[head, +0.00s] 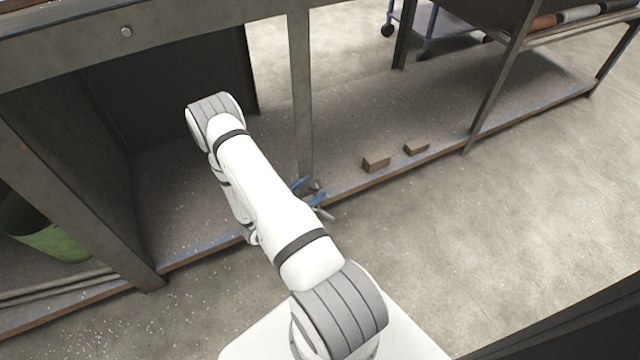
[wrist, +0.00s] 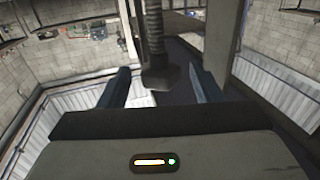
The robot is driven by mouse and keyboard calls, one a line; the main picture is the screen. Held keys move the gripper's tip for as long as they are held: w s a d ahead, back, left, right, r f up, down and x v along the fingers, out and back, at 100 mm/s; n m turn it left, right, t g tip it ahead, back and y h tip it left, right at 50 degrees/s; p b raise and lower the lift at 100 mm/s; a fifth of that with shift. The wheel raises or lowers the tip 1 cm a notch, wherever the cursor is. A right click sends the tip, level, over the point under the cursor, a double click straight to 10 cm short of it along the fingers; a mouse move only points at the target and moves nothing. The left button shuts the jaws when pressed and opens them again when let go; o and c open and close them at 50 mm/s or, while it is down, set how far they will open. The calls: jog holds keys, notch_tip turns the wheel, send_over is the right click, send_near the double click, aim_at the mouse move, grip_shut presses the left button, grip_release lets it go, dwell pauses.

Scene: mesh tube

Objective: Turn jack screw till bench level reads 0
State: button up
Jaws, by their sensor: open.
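The jack screw (wrist: 153,32) shows in the wrist view as a dark threaded rod, with a wider dark head or foot at its near end. That end appears between the two fingers of my gripper (wrist: 162,74), with a visible gap on each side. The fingers are open and I cannot see them touching the screw. In the head view, the blue fingers of my gripper (head: 312,189) are low by the foot of a bench leg (head: 303,90), and my arm partly covers the area. I cannot make out the screw there. The bench level and its reading are not in view.
The bench's lower shelf (head: 430,112) carries two small brown blocks (head: 376,163) right of the leg. A wheeled cart (head: 440,25) is behind. The concrete floor at the right is clear.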

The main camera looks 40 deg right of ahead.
aim_at(320, 183)
jog(key=shift+d+b, duration=0.4)
jog(key=shift+d, duration=1.7)
jog(key=shift+c, duration=0.3)
jog(key=c, duration=0.9)
